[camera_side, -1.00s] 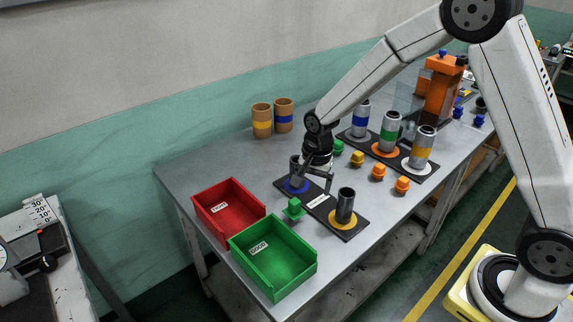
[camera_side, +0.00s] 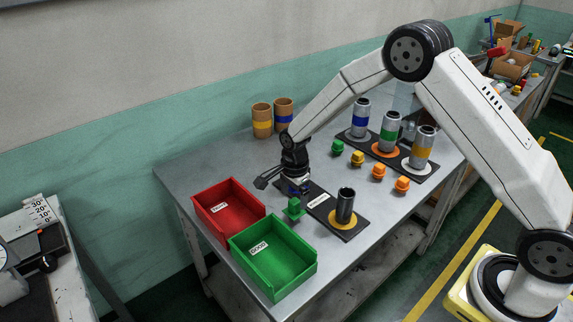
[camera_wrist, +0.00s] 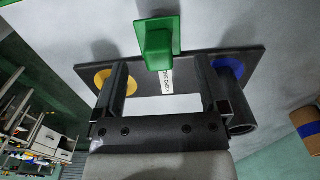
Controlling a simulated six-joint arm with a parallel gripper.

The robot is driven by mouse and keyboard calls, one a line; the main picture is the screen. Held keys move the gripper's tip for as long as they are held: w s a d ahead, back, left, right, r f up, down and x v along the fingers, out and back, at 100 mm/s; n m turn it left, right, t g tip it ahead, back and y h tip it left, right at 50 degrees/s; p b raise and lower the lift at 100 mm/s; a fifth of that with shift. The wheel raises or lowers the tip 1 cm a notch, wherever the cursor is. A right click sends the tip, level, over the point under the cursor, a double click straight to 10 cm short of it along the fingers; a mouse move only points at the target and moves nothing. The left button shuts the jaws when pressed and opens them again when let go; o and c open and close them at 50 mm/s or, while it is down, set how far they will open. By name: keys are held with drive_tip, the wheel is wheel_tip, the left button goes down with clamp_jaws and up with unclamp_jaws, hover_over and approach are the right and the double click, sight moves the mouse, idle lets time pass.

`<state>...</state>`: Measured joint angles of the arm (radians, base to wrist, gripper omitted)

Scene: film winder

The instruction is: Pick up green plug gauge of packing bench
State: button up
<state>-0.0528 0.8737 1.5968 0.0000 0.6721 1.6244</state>
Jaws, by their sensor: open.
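A green plug gauge (camera_side: 294,209) with a square flange stands on the grey bench, just behind the green bin. It also shows in the wrist view (camera_wrist: 158,45), at the top centre, beyond and between my fingertips. A smaller green piece (camera_side: 338,147) stands farther back, beside the yellow and orange ones. My gripper (camera_side: 280,186) is open and empty, low over the bench next to the black plate, just behind the first green gauge. In the wrist view my gripper (camera_wrist: 160,66) has its fingers spread on either side, apart from the gauge.
The black plate (camera_side: 322,206) holds a dark cylinder (camera_side: 345,203) on a yellow disc. A red bin (camera_side: 228,206) and green bin (camera_side: 273,262) stand at the front left. Several silver cylinders (camera_side: 390,130) stand on another plate at the back right. Two brown cylinders (camera_side: 262,120) stand at the back.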

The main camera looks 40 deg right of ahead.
sight(294, 209)
drive_tip(key=shift+f, duration=0.35)
drive_tip(key=shift+f, duration=2.6)
drive_tip(key=c, duration=1.1)
drive_tip(key=shift+c, duration=0.2)
drive_tip(key=shift+r, duration=0.15)
